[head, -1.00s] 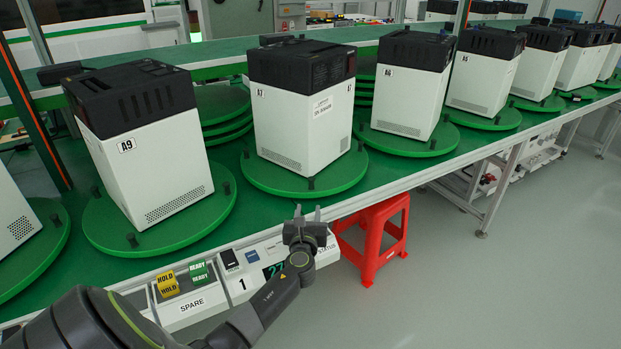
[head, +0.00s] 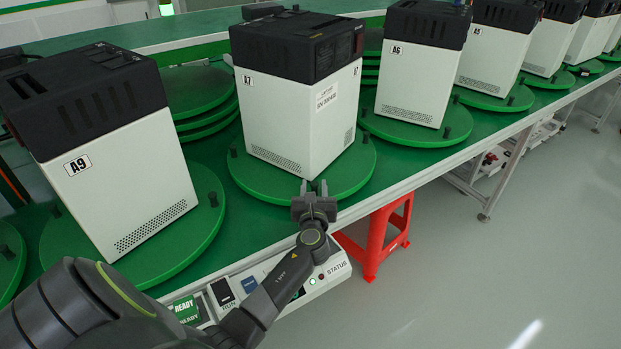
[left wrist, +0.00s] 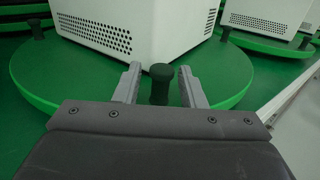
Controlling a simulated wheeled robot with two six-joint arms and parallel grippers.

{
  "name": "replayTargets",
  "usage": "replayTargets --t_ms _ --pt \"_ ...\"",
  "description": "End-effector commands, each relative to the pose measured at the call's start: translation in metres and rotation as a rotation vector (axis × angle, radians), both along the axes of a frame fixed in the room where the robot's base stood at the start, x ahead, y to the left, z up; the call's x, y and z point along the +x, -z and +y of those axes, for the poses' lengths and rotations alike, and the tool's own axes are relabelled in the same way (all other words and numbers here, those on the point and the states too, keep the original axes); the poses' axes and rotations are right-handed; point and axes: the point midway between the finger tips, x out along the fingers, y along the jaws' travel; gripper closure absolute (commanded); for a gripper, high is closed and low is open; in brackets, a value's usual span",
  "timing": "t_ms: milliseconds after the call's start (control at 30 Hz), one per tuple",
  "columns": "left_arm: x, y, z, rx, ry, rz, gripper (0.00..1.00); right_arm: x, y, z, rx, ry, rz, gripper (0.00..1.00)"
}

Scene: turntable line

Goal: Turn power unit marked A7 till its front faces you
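The power unit marked A7 (head: 292,118) is a white box with a black top. It stands on a round green turntable (head: 247,182) with short dark pegs at its rim. A corner of the unit points toward me, with its A7-labelled face to the left and a serial-label face to the right. My left gripper (head: 314,190) is at the turntable's near edge. In the left wrist view its two open fingers (left wrist: 160,88) stand on either side of a dark peg (left wrist: 161,84), with visible gaps. My right gripper is not in view.
Unit A9 (head: 120,190) stands on its own turntable to the left, and unit A6 (head: 412,88) to the right. A control panel with a STATUS label (head: 325,275) is along the front edge. A red stool (head: 378,240) stands below the table.

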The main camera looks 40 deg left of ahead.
Motion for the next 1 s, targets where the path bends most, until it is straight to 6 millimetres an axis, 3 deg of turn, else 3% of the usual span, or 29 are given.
replayTargets --t_ms 400,700,1000 --pt "0.0 -0.0003 -0.0031 -0.001 -0.001 -0.001 0.63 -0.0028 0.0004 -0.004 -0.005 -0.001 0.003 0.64" --pt "0.0001 -0.0002 -0.0028 -0.001 -0.001 -0.001 1.0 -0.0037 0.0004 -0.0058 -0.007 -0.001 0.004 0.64" --pt "0.0014 0.0006 -0.0046 -0.002 -0.003 -0.001 1.0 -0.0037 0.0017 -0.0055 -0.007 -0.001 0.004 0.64"
